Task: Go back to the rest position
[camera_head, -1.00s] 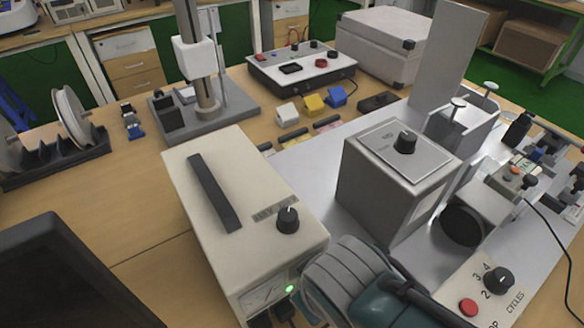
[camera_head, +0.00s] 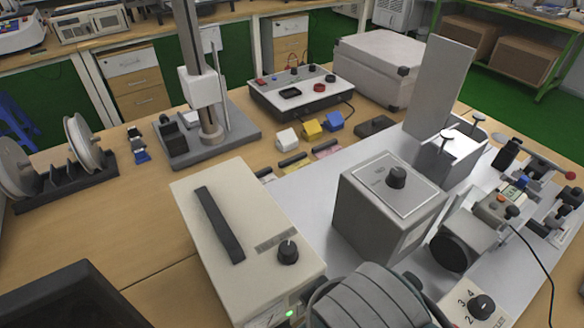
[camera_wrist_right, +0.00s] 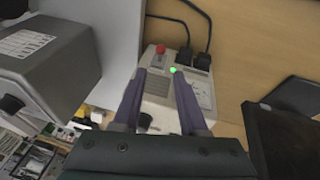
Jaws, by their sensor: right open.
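My right gripper (camera_wrist_right: 159,75) is open, with its two purple-grey fingers apart and nothing visible between them. In the right wrist view it is over the front of the beige power supply (camera_wrist_right: 155,88), near its green light and meter. The same power supply (camera_head: 235,225) stands at the front centre in the head view. A rounded grey part of my arm shows at the bottom edge there, in front of the power supply and grey box. Whether the fingers touch the power supply cannot be told. My left gripper is not in view.
A grey box with a black knob (camera_head: 385,205) stands right of the power supply on a metal plate. A control box with a dial (camera_head: 470,305) is at the bottom right. A stand (camera_head: 208,135) and reel rack (camera_head: 70,180) are behind left. Bare table lies at left.

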